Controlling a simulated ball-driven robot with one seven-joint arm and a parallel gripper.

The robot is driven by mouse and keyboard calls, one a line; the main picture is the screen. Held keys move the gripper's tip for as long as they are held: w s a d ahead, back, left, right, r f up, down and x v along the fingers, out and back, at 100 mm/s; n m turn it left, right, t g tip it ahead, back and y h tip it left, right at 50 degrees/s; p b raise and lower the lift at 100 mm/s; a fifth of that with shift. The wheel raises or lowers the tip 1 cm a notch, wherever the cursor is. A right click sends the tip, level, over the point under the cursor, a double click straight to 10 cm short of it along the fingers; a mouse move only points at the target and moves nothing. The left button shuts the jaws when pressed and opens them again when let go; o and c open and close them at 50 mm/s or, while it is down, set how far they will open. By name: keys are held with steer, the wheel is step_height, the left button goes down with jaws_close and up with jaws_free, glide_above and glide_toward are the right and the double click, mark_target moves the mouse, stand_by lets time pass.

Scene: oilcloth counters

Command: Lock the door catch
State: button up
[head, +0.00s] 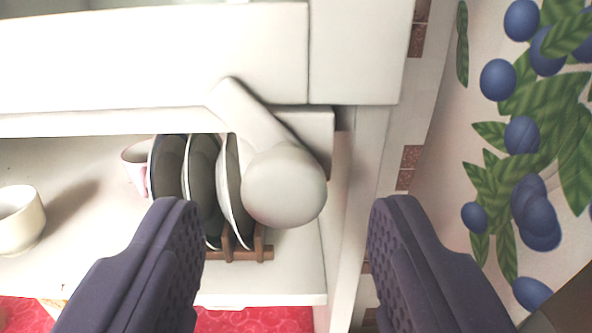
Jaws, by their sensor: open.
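The door catch (284,185) is a white lever with a big round knob at its end. The lever slants from upper left down to the right, and a pale block (318,133) sits behind it. My gripper (288,207) is open. Its two dark fingers stand wide apart to the left and right of the knob, with clear gaps on both sides. Nothing is held, and no contact shows. How far the knob lies beyond the fingertips is hard to tell.
A white cabinet panel (150,60) spans the top. Behind the knob, dark plates (203,175) stand in a wooden rack (240,254). A pink-white cup (136,165) and a cream mug (17,222) are to the left. Blueberry-patterned oilcloth (480,130) lies at right.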

steer(key=shift+w, duration=0.9)
steer(key=c, duration=1)
steer(key=shift+c, duration=0.2)
steer(key=shift+m, duration=0.3)
steer(key=m, duration=0.3)
steer(key=shift+a+r+m, duration=0.1)
steer(key=shift+m, duration=2.3)
steer(key=shift+p, duration=0.3)
